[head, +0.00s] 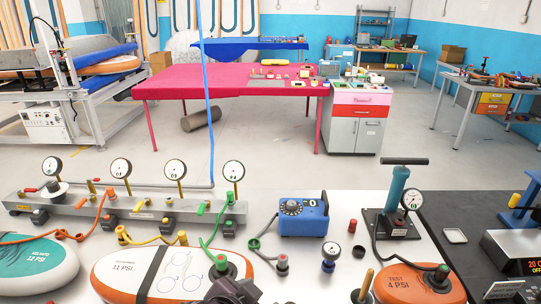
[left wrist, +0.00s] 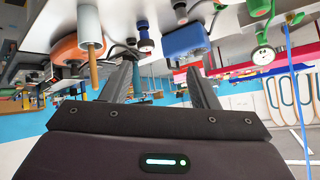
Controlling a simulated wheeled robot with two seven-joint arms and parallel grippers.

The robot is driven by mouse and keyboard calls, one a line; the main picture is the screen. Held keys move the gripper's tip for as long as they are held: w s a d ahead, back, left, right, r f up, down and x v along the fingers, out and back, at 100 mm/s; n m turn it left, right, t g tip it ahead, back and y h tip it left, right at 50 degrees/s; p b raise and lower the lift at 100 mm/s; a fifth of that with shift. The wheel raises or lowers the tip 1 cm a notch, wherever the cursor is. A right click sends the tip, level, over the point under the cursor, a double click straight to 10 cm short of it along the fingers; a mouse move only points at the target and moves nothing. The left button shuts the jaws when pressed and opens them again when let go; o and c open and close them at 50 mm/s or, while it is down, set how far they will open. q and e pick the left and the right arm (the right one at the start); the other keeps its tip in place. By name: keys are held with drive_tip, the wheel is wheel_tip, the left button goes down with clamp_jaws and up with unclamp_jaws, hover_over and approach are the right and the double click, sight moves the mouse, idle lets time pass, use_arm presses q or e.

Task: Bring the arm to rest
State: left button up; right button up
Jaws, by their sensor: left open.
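My left gripper (left wrist: 165,82) shows in the left wrist view with its two dark fingers apart and nothing between them. That view is upside down, with the worktop along its top. My right gripper is in neither view.
On the white worktop are a blue box with a dial (head: 303,215), a pump (head: 396,190), an orange 4 PSI test board (head: 405,285) and a wooden stick (head: 366,284). A manifold with several gauges (head: 150,208) runs along the back left. A blue hose (head: 205,90) hangs down.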

use_arm(q)
drive_tip(key=s+a+f+n+g+y, duration=0.2)
drive_tip(key=s+a+f+n+g, duration=0.15)
drive_tip(key=s+a+f, duration=0.4)
drive_tip(key=s+a+f+n+g+y, duration=0.2)
drive_tip(key=s+a+f+n, duration=0.2)
drive_tip(key=a, duration=0.6)
wheel_tip(320, 180, down, 30)
drive_tip(key=s+g+b, duration=0.1)
drive_tip(key=s+b, duration=0.1)
drive_tip(key=s+a+f+g, duration=0.1)
drive_tip(key=s+a+f, duration=0.2)
drive_tip(key=s+f, duration=1.6)
drive_tip(key=shift+s+f+m+y+b, duration=0.15)
drive_tip(key=shift+s+m+y+b, duration=0.2)
drive_tip(key=shift+m+b, duration=0.1)
